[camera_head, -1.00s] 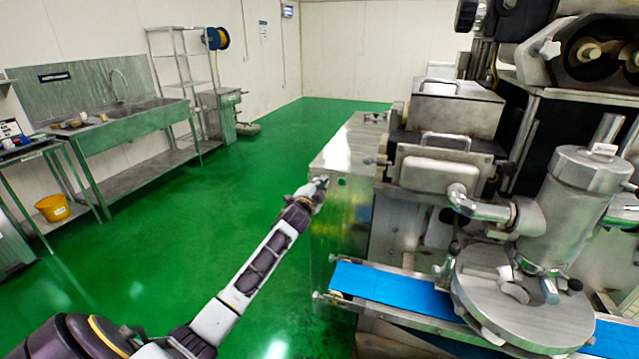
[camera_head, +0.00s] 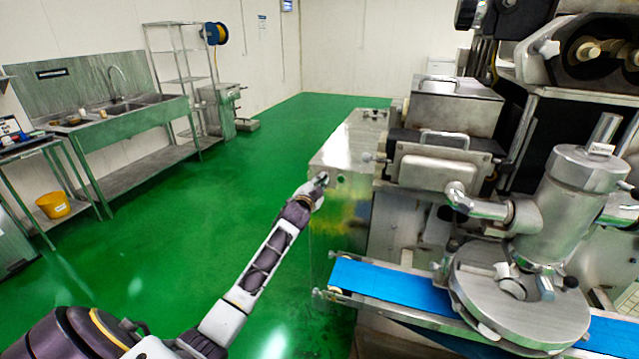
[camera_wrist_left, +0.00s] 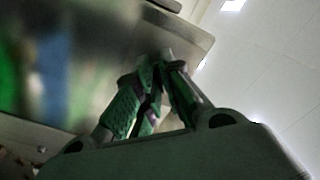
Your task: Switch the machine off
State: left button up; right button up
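The encrusting machine (camera_head: 450,140) stands on the right, a steel body with a blue conveyor belt (camera_head: 395,287) at its front. A steel cabinet part of it (camera_head: 350,150) has a small green round button (camera_head: 341,178) on its front face. My left gripper (camera_head: 322,180) is at that face, just left of the button; whether it touches cannot be told. In the left wrist view the fingers of my left gripper (camera_wrist_left: 160,75) are close together in front of the blurred steel panel (camera_wrist_left: 100,60), with nothing seen between them. My right gripper is not in view.
A steel sink bench (camera_head: 130,125) and a table with a yellow bucket (camera_head: 53,205) below stand at the left wall. A wire rack (camera_head: 185,70) is behind. The green floor (camera_head: 180,230) between is clear.

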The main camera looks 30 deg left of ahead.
pick_arm(q)
jog(key=o, duration=0.5)
jog(key=shift+c, duration=0.2)
jog(key=shift+s, duration=0.15)
jog(key=v, duration=1.1)
jog(key=shift+s, duration=0.35)
jog(key=shift+f, duration=0.1)
dwell(0.3)
jog(key=shift+d+n, duration=0.1)
jog(key=shift+n, duration=0.3)
